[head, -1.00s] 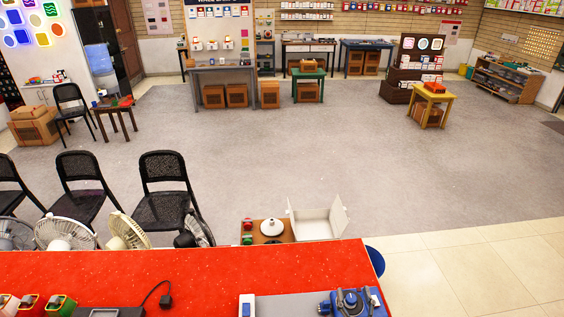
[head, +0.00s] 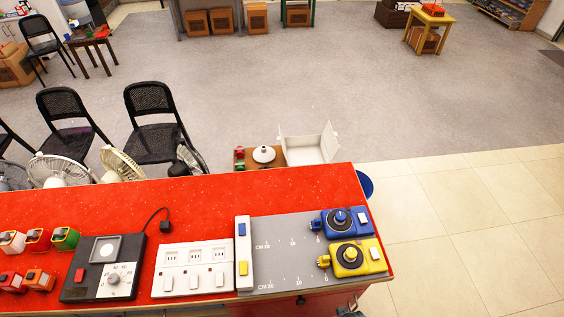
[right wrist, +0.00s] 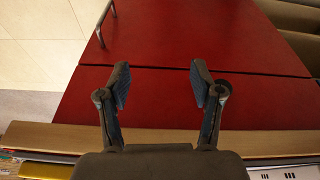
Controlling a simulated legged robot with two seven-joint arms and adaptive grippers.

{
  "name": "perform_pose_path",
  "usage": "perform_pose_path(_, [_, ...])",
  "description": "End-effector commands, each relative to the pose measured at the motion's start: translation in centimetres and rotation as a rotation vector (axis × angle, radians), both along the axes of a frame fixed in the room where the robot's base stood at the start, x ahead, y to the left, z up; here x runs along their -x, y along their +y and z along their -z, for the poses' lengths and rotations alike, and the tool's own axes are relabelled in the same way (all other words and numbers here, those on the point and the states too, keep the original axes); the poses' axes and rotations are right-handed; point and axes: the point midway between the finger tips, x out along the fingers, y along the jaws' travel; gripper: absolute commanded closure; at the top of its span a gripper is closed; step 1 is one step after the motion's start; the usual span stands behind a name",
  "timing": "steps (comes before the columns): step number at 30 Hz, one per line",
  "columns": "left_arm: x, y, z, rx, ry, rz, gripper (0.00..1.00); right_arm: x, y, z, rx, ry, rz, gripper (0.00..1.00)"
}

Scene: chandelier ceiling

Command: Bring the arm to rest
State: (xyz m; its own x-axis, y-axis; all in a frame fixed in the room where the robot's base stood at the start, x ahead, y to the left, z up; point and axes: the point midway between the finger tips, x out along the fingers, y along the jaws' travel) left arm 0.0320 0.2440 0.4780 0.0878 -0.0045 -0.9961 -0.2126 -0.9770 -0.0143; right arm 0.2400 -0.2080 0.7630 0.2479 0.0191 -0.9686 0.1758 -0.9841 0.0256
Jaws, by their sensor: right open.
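My right gripper (right wrist: 160,84) shows in the right wrist view. It is open, its two dark fingers are spread wide, and nothing is between them. Beyond the fingers is a red panelled surface (right wrist: 180,105) with a metal handle (right wrist: 105,22) at the upper left. I cannot tell how far the fingers are from it. In the head view, a small dark part at the bottom edge, by the counter's front, is too cut off to identify. My left gripper is not in view.
In the head view, a red counter (head: 200,190) holds a grey mat (head: 282,262) with a blue device (head: 340,222) and a yellow device (head: 352,258). A white switch panel (head: 193,268) and a black dial box (head: 103,268) stand to the left. Tiled floor (head: 470,220) is clear at right.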

Motion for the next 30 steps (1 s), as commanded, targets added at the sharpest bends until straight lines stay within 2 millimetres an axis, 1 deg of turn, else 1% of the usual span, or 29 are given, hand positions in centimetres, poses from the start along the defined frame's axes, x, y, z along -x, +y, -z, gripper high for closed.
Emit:
perform_pose_path(1, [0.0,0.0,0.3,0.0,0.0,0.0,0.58,0.4,0.0,3.0,0.002,0.018,-0.002,0.35])
perform_pose_path(2, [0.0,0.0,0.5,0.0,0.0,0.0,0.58,0.7,0.0,4.7,0.002,0.024,-0.003,0.35])
perform_pose_path(3, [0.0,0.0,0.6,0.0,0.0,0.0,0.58,1.2,-0.1,7.2,0.003,0.034,-0.004,0.35])
perform_pose_path(5, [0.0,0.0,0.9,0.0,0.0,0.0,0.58,2.4,-0.2,11.1,0.005,0.051,-0.007,0.35])
perform_pose_path(6, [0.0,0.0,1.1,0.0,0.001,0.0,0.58,3.5,-0.4,13.8,0.007,0.063,-0.009,0.35])
perform_pose_path(8, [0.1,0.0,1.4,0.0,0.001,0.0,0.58,5.4,-0.7,17.6,0.009,0.079,-0.013,0.35])
perform_pose_path(9, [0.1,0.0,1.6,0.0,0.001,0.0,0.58,6.9,-0.9,20.0,0.01,0.091,-0.015,0.35])
perform_pose_path(11, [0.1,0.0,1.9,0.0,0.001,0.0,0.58,9.4,-1.3,23.1,0.013,0.108,-0.02,0.35])
perform_pose_path(12, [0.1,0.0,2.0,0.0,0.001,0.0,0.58,11.0,-1.6,24.9,0.014,0.117,-0.022,0.35])
perform_pose_path(15, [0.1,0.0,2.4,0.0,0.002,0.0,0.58,15.0,-2.3,28.2,0.018,0.139,-0.027,0.35])
perform_pose_path(18, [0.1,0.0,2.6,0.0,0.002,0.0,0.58,18.1,-2.9,30.0,0.02,0.153,-0.031,0.35])
perform_pose_path(21, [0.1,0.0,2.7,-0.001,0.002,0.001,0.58,20.0,-3.3,30.9,0.022,0.161,-0.034,0.35])
perform_pose_path(24, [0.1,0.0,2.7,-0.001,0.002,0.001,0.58,20.7,-3.5,31.1,0.022,0.163,-0.035,0.35])
perform_pose_path(30, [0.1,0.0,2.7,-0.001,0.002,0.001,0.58,20.7,-3.5,31.1,0.022,0.163,-0.035,0.35])
